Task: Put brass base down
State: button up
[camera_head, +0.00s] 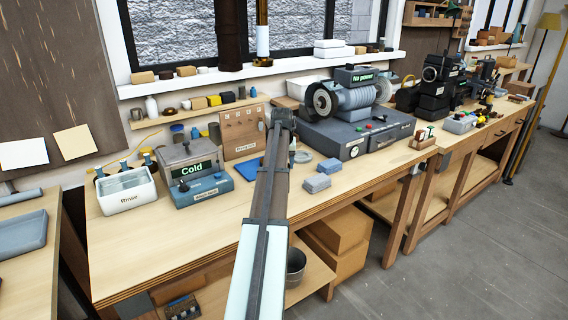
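My arm reaches from the bottom middle over the wooden workbench (130,255). My gripper (281,115) is at its far end, above the back of the bench, small and seen from behind. I cannot tell whether its fingers are open or shut, or whether they hold anything. A brass foot (262,63) shows under a slim white and brass stem at the window sill, just above and left of my gripper. I cannot tell whether this is the brass base. No other brass base can be made out; my arm hides part of the bench.
A white "Rinse" tub (125,193) and a grey-blue machine reading "Cold" (193,170) stand at the left. A polishing machine reading "No power" (355,120) stands at the back right. Blue-grey blocks (317,183) lie right of my arm. The bench front is mostly clear.

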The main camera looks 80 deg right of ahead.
jog(key=shift+s+d, duration=0.1)
jog(key=shift+s, duration=0.3)
jog(key=s+d+r, duration=0.2)
jog(key=d+r, duration=0.1)
jog(key=d, duration=0.7)
jog(key=s+d+r, duration=0.2)
jog(key=d, duration=0.8)
jog(key=shift+w+f, duration=0.15)
jog(key=shift+f, duration=4.4)
jog(key=shift+f, duration=0.1)
jog(key=o, duration=1.1)
jog(key=shift+c, duration=0.2)
jog(key=v, duration=1.2)
